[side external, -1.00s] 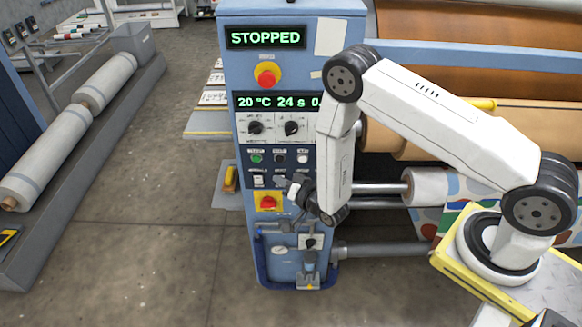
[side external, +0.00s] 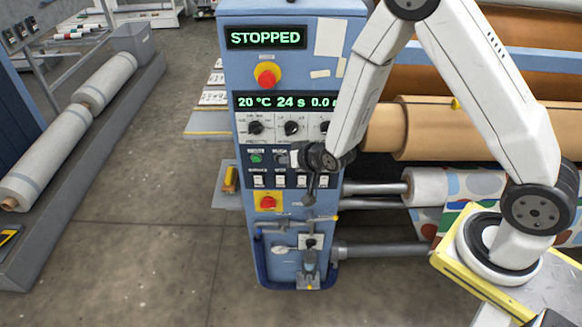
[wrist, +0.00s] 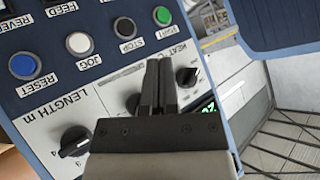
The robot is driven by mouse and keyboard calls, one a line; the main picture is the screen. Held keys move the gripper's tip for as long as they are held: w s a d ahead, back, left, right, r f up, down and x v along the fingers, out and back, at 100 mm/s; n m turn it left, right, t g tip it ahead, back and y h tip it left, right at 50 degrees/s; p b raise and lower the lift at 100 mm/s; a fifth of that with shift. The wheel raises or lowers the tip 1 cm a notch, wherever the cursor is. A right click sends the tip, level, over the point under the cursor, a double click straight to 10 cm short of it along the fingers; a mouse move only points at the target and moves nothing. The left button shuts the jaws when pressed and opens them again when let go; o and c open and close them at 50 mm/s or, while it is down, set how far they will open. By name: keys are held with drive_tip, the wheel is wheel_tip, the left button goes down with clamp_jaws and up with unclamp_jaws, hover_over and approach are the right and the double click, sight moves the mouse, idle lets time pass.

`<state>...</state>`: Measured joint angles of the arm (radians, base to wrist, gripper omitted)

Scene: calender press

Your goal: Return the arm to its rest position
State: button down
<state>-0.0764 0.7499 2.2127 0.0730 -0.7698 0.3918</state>
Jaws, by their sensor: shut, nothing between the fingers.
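I cannot tell the exact gap to the panel. My arm is raised, with its elbow at the top edge of the side view. The column's display (side external: 266,38) reads STOPPED.
Red stop knobs (side external: 267,74) and several dials and buttons face the arm. A valve and pipe (side external: 309,243) sit low on the column. Large brown rolls (side external: 450,127) and patterned fabric (side external: 480,187) are behind my arm. The floor (side external: 150,270) at left is open.

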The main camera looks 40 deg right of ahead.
drive_tip(key=s+d+r+n+g, duration=0.1)
drive_tip(key=s+r+g, duration=0.3)
drive_tip(key=s, duration=0.5)
drive_tip(key=s+d+r+n+g, duration=0.1)
drive_tip(key=s+r+n+g, duration=0.2)
drive_tip(key=s, duration=0.6)
wheel_tip(320, 180, up, 3)
drive_tip(key=shift+s+d+f+n+g, duration=0.2)
drive_tip(key=shift+s+d+n+g, duration=0.15)
drive_tip(key=shift+g, duration=0.25)
